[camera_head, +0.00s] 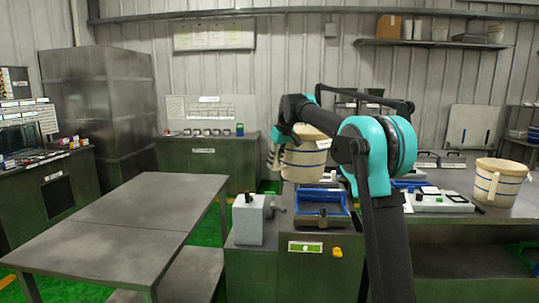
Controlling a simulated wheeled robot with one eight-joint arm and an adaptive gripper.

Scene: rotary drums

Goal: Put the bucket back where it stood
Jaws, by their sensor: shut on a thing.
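A cream bucket (306,160) with a tan rim and a blue band is in the middle of the view, held up in front of my arm. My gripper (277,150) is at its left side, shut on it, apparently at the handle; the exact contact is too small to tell. The bucket looks upright. It hangs above a machine (315,250) with a blue tray (322,222). A second, similar bucket (500,183) stands on the bench at the right.
A bare grey table (135,215) takes up the left foreground. A grey box unit (250,220) stands beside the blue tray. The right bench (480,208) carries a white panel device (438,200) left of the second bucket. A green cabinet (205,160) stands by the back wall.

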